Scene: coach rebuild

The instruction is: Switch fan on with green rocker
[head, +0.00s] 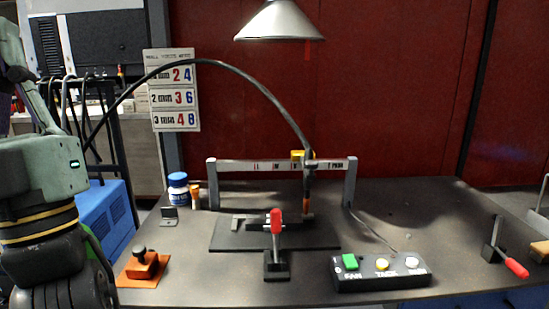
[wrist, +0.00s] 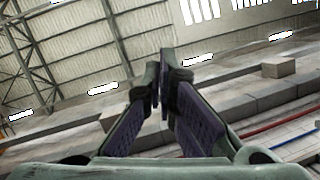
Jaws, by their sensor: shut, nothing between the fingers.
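A black control box (head: 382,279) sits at the front right of the bench in the head view. The green rocker (head: 350,262) is at its left end, above the label FAN. I cannot tell from its face whether it is on or off. No fan is recognisable in either view. My gripper (wrist: 160,84) shows in the wrist view with its fingers together and nothing between them. It points toward a wall and roof, away from the bench. In the head view my arm is at the left edge, well left of the box, and the fingertips are not seen.
A red-handled clamp (head: 276,225) stands upright left of the box. Another red-handled lever (head: 515,266) lies at right. An orange block (head: 142,268) with a knob is near my arm.

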